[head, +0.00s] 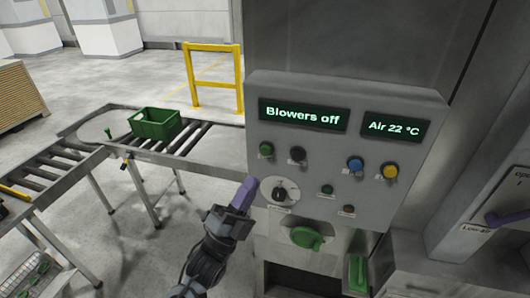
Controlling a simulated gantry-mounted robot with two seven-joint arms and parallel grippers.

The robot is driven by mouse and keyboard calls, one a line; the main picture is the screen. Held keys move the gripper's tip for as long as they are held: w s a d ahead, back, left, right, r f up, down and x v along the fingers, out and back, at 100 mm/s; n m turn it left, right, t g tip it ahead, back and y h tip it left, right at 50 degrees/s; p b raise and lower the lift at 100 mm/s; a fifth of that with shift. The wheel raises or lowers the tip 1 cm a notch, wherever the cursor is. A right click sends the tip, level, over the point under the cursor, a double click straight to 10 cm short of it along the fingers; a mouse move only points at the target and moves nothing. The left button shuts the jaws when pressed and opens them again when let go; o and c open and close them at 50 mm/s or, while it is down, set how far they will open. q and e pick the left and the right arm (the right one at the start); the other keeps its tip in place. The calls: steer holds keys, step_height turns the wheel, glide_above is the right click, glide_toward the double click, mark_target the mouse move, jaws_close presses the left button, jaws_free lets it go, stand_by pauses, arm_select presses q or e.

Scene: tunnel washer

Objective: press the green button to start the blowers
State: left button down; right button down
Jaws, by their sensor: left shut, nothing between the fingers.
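The grey control panel (420,165) faces me and its display (303,116) reads "Blowers off". A second display (395,127) reads "Air 22 °C". A green button (265,149) sits at the upper left of the panel, next to a black button (297,155). A smaller green button or lamp (327,189) sits lower down. My left gripper (246,190) is shut and empty, with its purple fingers just left of the rotary knob (280,194), below the upper green button. I cannot tell whether the fingers touch the panel.
Blue (355,164) and yellow (390,171) buttons are at the panel's right. A green handle (307,238) protrudes below it. A roller conveyor (190,140) with a green crate (154,124) runs at left. A yellow rail (213,82) stands behind.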

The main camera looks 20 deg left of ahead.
arm_select(q)
steer(key=w+b, duration=0.2)
steer(key=w, duration=0.6)
steer(key=shift+a, duration=0.25)
steer(key=shift+w+b, duration=0.45)
steer(key=shift+w, duration=0.4)
stand_by(2.7)
steer(key=shift+s, duration=0.95)
steer(key=shift+p, duration=0.3)
steer(key=shift+s+d+p, duration=0.15)
steer(key=shift+s+p, duration=0.35)
steer(key=shift+s, duration=2)
